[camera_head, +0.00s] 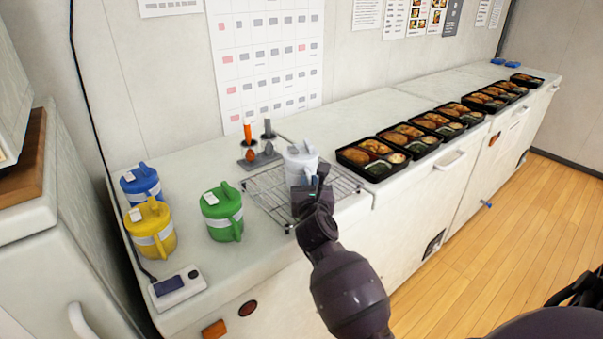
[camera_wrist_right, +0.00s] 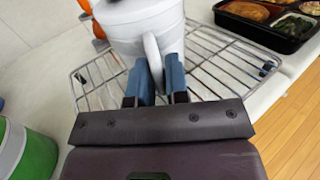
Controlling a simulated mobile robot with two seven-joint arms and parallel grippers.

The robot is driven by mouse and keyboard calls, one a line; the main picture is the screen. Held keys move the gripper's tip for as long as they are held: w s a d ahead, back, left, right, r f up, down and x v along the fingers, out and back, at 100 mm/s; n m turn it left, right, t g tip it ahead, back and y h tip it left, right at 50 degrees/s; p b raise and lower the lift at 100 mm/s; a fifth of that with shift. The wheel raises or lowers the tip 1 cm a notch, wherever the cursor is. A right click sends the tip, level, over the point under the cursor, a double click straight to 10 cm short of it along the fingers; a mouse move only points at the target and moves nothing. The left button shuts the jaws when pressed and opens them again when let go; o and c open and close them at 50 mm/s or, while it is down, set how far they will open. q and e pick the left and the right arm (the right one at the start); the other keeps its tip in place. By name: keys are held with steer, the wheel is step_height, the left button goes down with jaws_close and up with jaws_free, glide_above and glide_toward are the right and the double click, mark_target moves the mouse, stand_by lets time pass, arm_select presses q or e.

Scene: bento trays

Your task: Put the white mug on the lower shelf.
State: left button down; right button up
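The white mug (camera_head: 301,160) is upright at the wire rack (camera_head: 262,208) on the counter, with its handle toward me. In the right wrist view the white mug (camera_wrist_right: 135,22) fills the top, above the wire rack (camera_wrist_right: 225,68). My right gripper (camera_head: 311,190) is at the handle. In the wrist view its blue fingers (camera_wrist_right: 159,80) lie close on both sides of the handle and look shut on it. I cannot tell whether the mug's base touches the rack. No separate lower shelf is clearly visible. My left gripper is out of view.
Blue (camera_head: 141,184), yellow (camera_head: 151,231) and green (camera_head: 223,213) mugs stand left of the rack. A holder (camera_head: 259,158) with upright tools is behind it. Several bento trays (camera_head: 371,158) line the counter to the right. A small device (camera_head: 177,287) lies at front left.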

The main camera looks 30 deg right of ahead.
jaws_close()
steer(key=shift+r, duration=0.15)
